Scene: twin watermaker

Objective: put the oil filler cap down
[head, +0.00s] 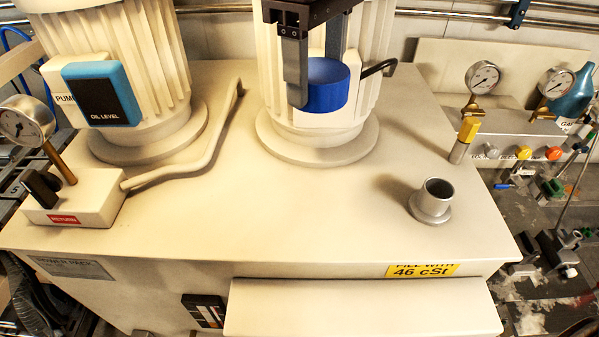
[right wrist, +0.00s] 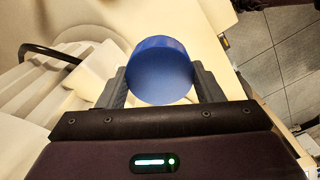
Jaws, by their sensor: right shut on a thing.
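The oil filler cap (head: 325,86) is a round blue cap held in the air in front of the right-hand ribbed motor in the head view. My right gripper (head: 312,75) comes down from the top and is shut on it. In the right wrist view the cap (right wrist: 161,72) sits between the two dark fingers of my right gripper (right wrist: 160,85). The open grey filler neck (head: 433,200) stands uncovered on the right part of the tank top (head: 300,210). My left gripper is not in view.
Two motors (head: 135,60) stand at the back of the tank top. A bent pipe (head: 190,165), a gauge block (head: 75,200) and a small yellow-topped post (head: 464,140) also stand on it. The middle and front of the top are clear. A lower ledge (head: 360,307) juts out in front.

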